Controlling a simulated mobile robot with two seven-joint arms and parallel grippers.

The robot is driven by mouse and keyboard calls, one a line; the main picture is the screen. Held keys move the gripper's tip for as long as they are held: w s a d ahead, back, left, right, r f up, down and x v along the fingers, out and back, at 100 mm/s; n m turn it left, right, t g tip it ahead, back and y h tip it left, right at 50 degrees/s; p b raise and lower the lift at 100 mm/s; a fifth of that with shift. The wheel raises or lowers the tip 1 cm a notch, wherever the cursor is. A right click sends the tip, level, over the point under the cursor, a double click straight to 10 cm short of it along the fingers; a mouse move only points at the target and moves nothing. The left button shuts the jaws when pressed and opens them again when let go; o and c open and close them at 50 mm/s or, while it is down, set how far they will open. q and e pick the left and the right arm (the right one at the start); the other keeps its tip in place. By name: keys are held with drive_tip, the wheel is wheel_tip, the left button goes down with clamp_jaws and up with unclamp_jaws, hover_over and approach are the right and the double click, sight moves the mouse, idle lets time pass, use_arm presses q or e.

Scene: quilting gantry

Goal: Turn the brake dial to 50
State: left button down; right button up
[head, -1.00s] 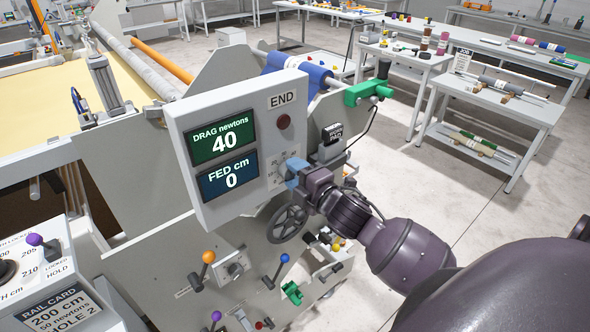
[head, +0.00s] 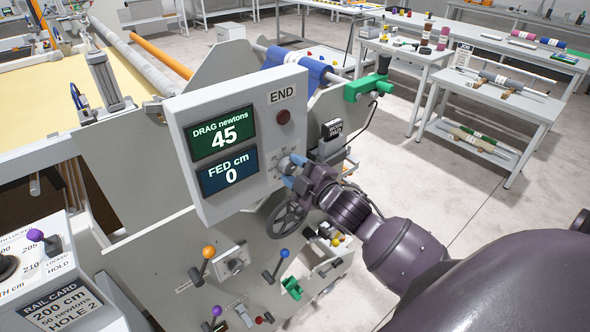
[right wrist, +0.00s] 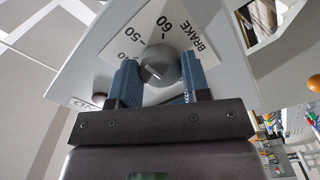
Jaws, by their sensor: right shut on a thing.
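The brake dial is a round grey knob (right wrist: 162,68) on a white scale plate marked BRAKE, with 50 and 60 readable in the right wrist view. A number beside 50 is partly hidden by a finger. In the head view the dial (head: 285,163) sits at the right edge of the grey display box. My right gripper (head: 292,173) is shut on the knob, with one blue finger on each side; it also shows in the right wrist view (right wrist: 161,80). The drag display (head: 222,134) reads 45 newtons. My left gripper is not in view.
The fed display (head: 229,175) reads 0 cm. A dark red button (head: 283,117) is above the dial, and a spoked handwheel (head: 287,220) is below it. A rail card (head: 62,305) reads 200 cm, 50 newtons, hole 2. Colour-knobbed levers stand below the box.

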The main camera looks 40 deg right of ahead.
drive_tip(key=shift+f, duration=0.1)
drive_tip(key=o, duration=0.9)
drive_tip(key=shift+o, duration=0.2)
drive_tip(key=shift+s, duration=0.1)
use_arm(q)
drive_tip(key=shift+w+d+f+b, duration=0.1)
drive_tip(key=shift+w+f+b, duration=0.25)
drive_tip(key=shift+b, duration=0.5)
use_arm(e)
drive_tip(key=s, duration=1)
drive_tip(key=shift+s+d, duration=0.3)
drive_tip(key=shift+d, duration=0.15)
